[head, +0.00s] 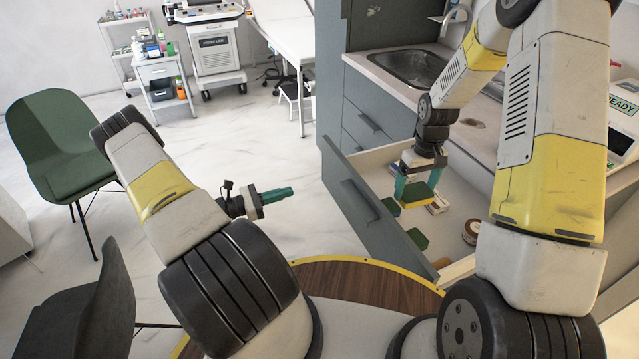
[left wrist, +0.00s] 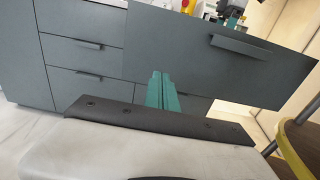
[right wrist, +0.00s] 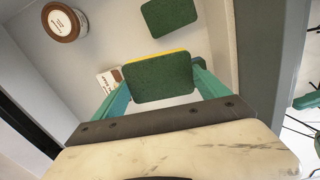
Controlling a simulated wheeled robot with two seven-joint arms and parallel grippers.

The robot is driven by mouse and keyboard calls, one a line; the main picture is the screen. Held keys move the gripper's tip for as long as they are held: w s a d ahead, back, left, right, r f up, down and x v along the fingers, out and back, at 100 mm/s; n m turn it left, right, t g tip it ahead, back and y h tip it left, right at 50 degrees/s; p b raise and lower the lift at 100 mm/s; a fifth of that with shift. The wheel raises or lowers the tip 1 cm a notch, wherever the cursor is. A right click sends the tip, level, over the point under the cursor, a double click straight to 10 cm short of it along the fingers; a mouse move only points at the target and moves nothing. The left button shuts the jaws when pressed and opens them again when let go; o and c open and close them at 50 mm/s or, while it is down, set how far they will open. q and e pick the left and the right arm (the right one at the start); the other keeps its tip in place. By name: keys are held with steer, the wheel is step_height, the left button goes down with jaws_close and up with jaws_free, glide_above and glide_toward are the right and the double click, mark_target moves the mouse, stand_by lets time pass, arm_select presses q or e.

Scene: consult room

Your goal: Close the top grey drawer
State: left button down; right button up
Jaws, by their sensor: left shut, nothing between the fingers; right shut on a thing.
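The top grey drawer (head: 357,205) is pulled out from the grey counter unit in the head view, open at the top. Its front also shows in the left wrist view (left wrist: 205,72), with a dark bar handle (left wrist: 240,47). My right gripper (head: 418,196) reaches down into the drawer and is shut on a green and yellow sponge (right wrist: 158,78), with one finger on either side. My left gripper (head: 290,192) is shut and empty, in the air to the left of the drawer front. Its closed fingers (left wrist: 161,92) show in front of the cabinet in the left wrist view.
Inside the drawer lie another sponge (right wrist: 168,16), a round brown-lidded jar (right wrist: 64,22) and a small white and brown box (right wrist: 108,78). Closed drawers (head: 366,130) and a sink (head: 408,66) are behind. A green chair (head: 60,140) stands left. The floor between is clear.

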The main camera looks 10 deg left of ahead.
mark_target(334, 179)
arm_select(q)
steer(key=x, duration=1.4)
steer(key=shift+f, duration=0.1)
